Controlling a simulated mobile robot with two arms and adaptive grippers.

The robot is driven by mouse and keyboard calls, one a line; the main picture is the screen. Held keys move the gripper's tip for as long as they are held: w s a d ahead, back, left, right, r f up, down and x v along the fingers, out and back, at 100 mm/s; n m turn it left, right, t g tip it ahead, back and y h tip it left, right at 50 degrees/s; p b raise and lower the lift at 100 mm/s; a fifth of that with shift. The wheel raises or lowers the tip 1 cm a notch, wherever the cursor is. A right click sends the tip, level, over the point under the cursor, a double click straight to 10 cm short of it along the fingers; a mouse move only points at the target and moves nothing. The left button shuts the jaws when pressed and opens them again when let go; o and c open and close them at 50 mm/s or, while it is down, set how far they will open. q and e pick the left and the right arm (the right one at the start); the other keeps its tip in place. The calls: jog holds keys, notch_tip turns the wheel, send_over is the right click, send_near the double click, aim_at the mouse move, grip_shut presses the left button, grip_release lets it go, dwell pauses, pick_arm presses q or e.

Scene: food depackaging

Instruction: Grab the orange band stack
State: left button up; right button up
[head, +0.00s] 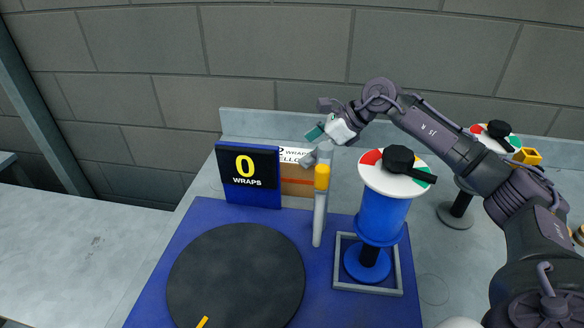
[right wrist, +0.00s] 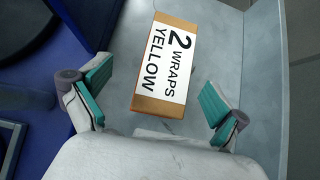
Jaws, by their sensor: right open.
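No stack of orange bands can be made out for certain. An orange-yellow band or cap (head: 322,177) sits on the upright grey post (head: 319,215) in the head view. My right gripper (head: 312,146) is open and empty near the post's top, above and in front of a brown box (head: 297,188). In the right wrist view the box (right wrist: 160,103), labelled "2 WRAPS YELLOW", lies between the open teal fingertips in the picture, apparently below them. The gripper and post partly hide the box in the head view. My left gripper is not in view.
A blue film roll (head: 382,217) with a black knob stands right of the post. A black turntable (head: 236,275) and a "0 WRAPS" display (head: 248,168) are left. A yellow object (head: 527,156) lies far right. The left table (head: 85,245) is clear.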

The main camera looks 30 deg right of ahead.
aim_at(292, 155)
jog(key=x, duration=0.2)
jog(key=shift+w+a+f, duration=0.1)
jog(key=shift+w, duration=0.25)
jog(key=shift+w+a+f, duration=0.15)
jog(key=p+x, duration=0.3)
jog(key=x, duration=0.1)
jog(key=shift+w, duration=0.25)
jog(key=shift+w+f, duration=0.2)
jog(key=shift+f, duration=0.15)
jog(key=shift+s, duration=0.1)
jog(key=shift+c, duration=0.3)
jog(key=c, duration=1.3)
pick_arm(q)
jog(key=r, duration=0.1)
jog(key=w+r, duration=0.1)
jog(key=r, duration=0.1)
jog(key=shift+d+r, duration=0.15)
pick_arm(e)
jog(key=shift+r, duration=0.15)
jog(key=shift+c, duration=1.2)
